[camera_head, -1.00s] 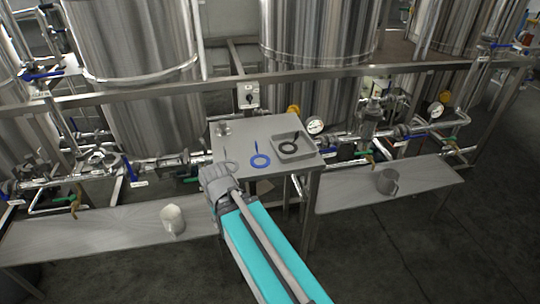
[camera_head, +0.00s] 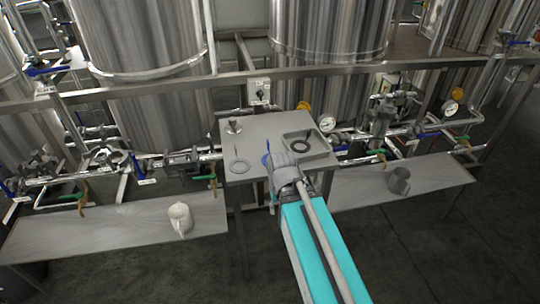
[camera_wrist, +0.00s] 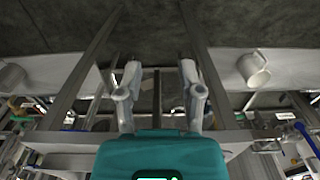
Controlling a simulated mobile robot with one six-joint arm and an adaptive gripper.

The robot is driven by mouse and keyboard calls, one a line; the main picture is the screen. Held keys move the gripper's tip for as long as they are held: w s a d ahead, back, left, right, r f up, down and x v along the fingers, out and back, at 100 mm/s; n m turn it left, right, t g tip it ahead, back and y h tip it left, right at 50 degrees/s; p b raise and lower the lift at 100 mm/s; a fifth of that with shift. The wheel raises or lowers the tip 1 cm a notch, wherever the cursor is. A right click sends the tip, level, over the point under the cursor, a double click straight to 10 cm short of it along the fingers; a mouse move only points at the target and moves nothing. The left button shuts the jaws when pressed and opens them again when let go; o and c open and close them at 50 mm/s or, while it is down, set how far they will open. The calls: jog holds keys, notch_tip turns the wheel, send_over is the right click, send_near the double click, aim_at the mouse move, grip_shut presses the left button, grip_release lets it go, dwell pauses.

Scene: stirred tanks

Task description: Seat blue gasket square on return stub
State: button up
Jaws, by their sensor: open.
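The blue gasket (camera_head: 266,158) lies on the small steel table (camera_head: 238,143). My gripper in the head view (camera_head: 284,166) is over the table's front and covers most of the gasket; only its blue tab and part of its left edge show. Whether they touch cannot be told. In the wrist view my gripper (camera_wrist: 160,72) has its two fingers apart, with no gasket visible between them. I cannot single out the return stub among the pipe fittings.
A grey ring (camera_head: 239,167) lies at the table's left front. A tray (camera_head: 325,160) at the right holds a black ring (camera_head: 300,146). A small metal fitting (camera_head: 234,127) stands at the back left. Lower benches hold a white mug (camera_head: 180,217) and a grey mug (camera_head: 399,181). Valved pipes run behind.

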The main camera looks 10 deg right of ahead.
jog(key=shift+d, duration=0.25)
notch_tip(320, 180, up, 17)
jog(key=t+p, duration=0.5)
jog(key=p, duration=1)
send_over(271, 153)
jog(key=shift+s+a+f, duration=0.2)
jog(key=shift+s, duration=0.2)
jog(key=shift+f, duration=0.15)
jog(key=shift+g, duration=0.3)
jog(key=b+x, duration=0.8)
jog(key=shift+w+f, duration=0.1)
jog(key=shift+f, duration=0.1)
jog(key=shift+b+x, duration=2.35)
jog(key=shift+x, duration=0.2)
